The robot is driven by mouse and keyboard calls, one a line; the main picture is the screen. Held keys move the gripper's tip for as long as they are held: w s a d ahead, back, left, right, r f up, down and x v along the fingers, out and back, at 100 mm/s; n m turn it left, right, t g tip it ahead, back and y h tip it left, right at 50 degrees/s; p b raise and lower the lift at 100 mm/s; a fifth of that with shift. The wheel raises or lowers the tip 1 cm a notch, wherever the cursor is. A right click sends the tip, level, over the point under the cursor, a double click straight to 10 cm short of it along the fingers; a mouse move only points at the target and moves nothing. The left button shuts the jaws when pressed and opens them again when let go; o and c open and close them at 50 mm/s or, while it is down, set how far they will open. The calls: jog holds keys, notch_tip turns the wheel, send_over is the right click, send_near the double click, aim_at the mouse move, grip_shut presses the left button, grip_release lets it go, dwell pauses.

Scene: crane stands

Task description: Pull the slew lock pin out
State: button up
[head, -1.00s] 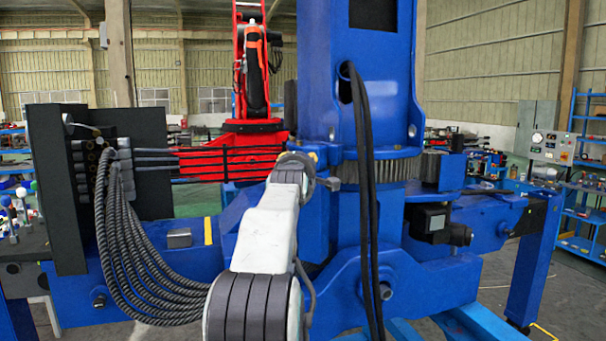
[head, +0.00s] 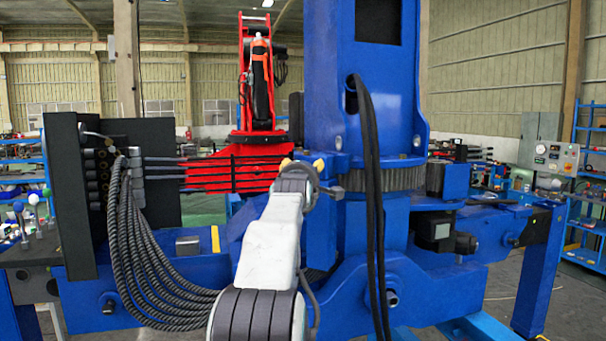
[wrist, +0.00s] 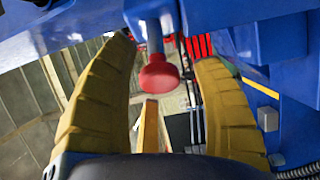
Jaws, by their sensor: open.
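The slew lock pin has a red knob (wrist: 158,73) on a grey shank (wrist: 154,33), which comes from a blue bracket at the top of the wrist view. My gripper (wrist: 163,55) is open, with one ridged yellow finger on each side of the knob. In the head view my gripper (head: 302,164) is at the far end of my white arm, against the blue crane column (head: 358,100). Only bits of the yellow fingers show there, and the pin is hidden.
Black cables (head: 372,200) hang down the column, right of my arm. A valve block with grey hoses (head: 125,235) stands at the left. A toothed slew ring (head: 395,176) circles the column's foot. Blue stabiliser beams (head: 500,235) spread to the right.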

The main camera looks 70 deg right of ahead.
jog(key=shift+a, duration=0.1)
jog(key=v, duration=1.1)
jog(key=shift+s+a, duration=0.15)
jog(key=shift+a, duration=0.2)
dwell(0.6)
